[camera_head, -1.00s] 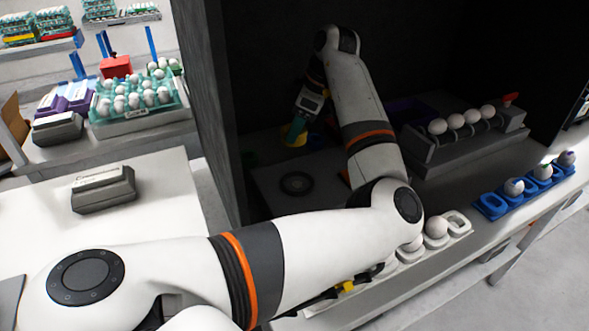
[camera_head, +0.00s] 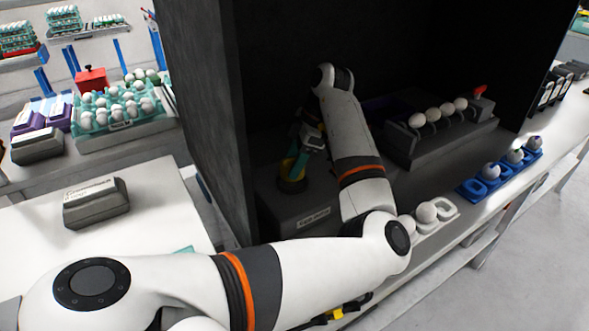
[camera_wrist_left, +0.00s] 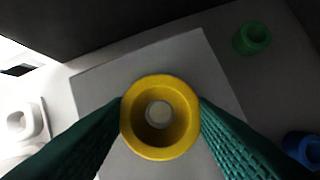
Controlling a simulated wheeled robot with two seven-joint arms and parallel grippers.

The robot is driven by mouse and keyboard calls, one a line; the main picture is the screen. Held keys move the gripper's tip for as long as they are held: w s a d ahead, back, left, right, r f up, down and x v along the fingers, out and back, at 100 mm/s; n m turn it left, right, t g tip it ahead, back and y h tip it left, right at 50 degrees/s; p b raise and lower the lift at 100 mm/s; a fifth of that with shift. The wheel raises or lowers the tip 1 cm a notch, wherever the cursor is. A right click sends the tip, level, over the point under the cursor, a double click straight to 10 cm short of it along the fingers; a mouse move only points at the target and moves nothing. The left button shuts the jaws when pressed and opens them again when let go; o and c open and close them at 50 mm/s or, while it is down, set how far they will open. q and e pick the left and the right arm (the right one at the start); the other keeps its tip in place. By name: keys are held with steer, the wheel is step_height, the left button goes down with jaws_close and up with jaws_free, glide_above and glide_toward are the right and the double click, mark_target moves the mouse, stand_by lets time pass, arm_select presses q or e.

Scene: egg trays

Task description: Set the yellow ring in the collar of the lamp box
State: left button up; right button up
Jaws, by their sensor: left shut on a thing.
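My left gripper (camera_head: 296,163) is shut on the yellow ring (camera_head: 290,170), inside the dark booth. In the left wrist view the yellow ring (camera_wrist_left: 131,134) sits between the two green fingertips (camera_wrist_left: 160,117). The grey lamp box (camera_head: 302,215) stands below it, with a label on its front. The box's dark round collar (camera_head: 291,186) is on its top, directly under the ring and partly hidden. A pale round spot shows through the ring's hole. I cannot tell whether ring and collar touch. A black and yellow part below my left arm may be my right gripper (camera_head: 335,314); its jaws are hidden.
A green ring (camera_wrist_left: 252,38) and a blue ring (camera_wrist_left: 302,148) lie beside the box. A grey rack of eggs (camera_head: 440,142) stands to the right. White cups (camera_head: 447,207) and blue cups (camera_head: 473,188) line the front. The booth's dark side wall (camera_head: 205,110) is close left.

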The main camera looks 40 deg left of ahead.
arm_select(q)
steer(key=shift+f, duration=1.35)
steer(key=shift+f, duration=0.1)
steer(key=o, duration=1)
steer(key=shift+c, duration=0.2)
steer(key=v, duration=1.2)
steer(key=shift+p, duration=0.45)
